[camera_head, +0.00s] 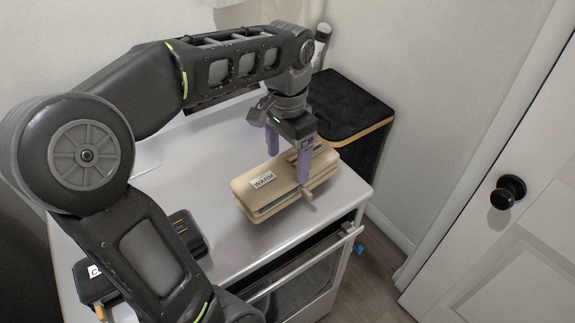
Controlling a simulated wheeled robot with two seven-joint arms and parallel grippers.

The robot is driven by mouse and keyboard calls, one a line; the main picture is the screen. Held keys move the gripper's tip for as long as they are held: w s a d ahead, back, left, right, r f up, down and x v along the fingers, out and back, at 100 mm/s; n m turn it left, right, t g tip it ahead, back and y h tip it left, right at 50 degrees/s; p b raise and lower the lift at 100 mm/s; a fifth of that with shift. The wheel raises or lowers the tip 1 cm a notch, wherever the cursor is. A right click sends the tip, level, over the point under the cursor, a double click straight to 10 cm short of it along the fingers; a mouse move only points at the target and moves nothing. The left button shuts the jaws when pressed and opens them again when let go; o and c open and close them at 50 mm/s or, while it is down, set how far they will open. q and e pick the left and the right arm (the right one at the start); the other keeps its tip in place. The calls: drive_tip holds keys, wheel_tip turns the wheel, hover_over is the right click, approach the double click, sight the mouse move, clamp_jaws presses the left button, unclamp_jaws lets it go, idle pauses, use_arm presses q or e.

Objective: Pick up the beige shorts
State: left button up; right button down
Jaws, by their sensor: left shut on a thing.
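The beige shorts (262,195) are a neatly folded block with a white label reading "WARM". They lie on the white top of the appliance (225,225), near its right front corner. My left gripper (289,167) points down over them from above. Its two purple fingers straddle the folded cloth, one at the far side and one at the near side, and it is shut on the shorts. I cannot tell any gap between the shorts and the top. My right gripper is not in view.
A dark folded item (186,230) with a label lies at the left front, partly hidden by my arm. A black bin with a wooden rim (345,100) stands behind right. A door with a black knob (508,192) is at right. A front handle (315,258) edges the appliance.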

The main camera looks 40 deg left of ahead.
sight(289, 165)
use_arm(q)
wheel_tip(289, 165, up, 7)
drive_tip(key=p, duration=0.4)
drive_tip(key=shift+r+p, duration=0.4)
drive_tip(key=shift+w+f, duration=0.1)
